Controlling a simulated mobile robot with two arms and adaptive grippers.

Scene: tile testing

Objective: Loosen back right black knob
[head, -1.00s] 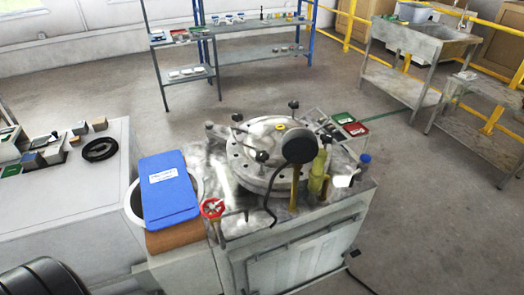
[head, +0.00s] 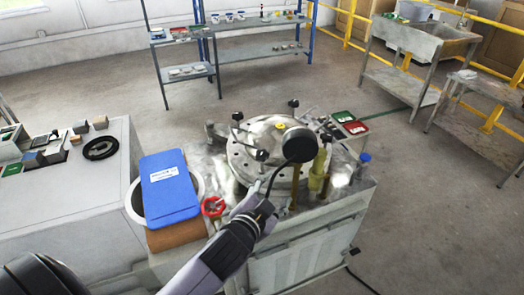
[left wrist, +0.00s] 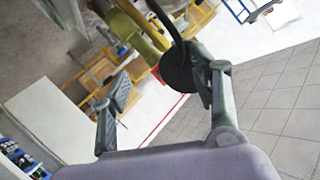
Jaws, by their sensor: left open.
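The back right black knob (head: 293,103) stands at the far side of the round metal lid (head: 245,155). Other black knobs stand at the back left (head: 237,116) and front left (head: 262,155) of the lid. My left gripper (head: 260,187) is in front of the lid's near edge, apart from the back right knob. Its fingers are spread in the left wrist view (left wrist: 160,88), with nothing visibly gripped. The knob cannot be made out in that view. My right gripper is not in view.
A black disc on a curved stem (head: 299,144) stands over the lid's right part; it appears close by my right-hand finger in the left wrist view (left wrist: 179,68).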

